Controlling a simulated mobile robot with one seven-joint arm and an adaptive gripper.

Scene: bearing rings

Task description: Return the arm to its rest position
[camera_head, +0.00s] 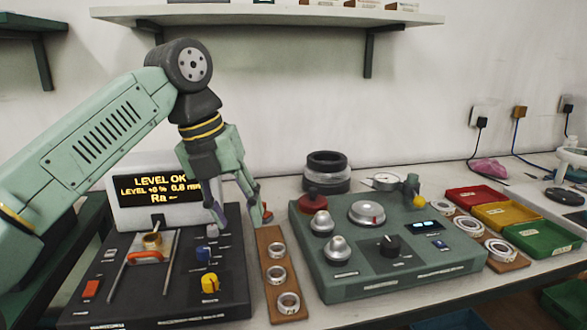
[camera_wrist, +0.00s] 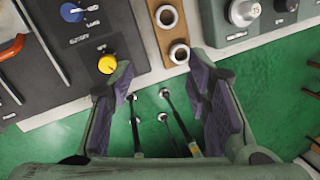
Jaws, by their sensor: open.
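My gripper (camera_head: 243,216) is open and empty in the head view, its fingers pointing down above the bench near the far end of a wooden strip (camera_head: 265,245). My arm reaches in from the left, bent at the elbow. The strip carries three metal bearing rings; the nearest ring (camera_head: 288,303) is at its front end. In the wrist view my gripper (camera_wrist: 165,82) has its two dark pads wide apart with nothing held between them. Two rings on the strip show beyond the fingertips there, one of them a ring (camera_wrist: 179,53).
A dark control panel (camera_head: 125,290) with a lit display stands left of the strip. A green console (camera_head: 350,285) with knobs stands right of it. Red, yellow and green trays (camera_head: 541,251) lie at the right. A shelf (camera_head: 270,14) spans the wall above.

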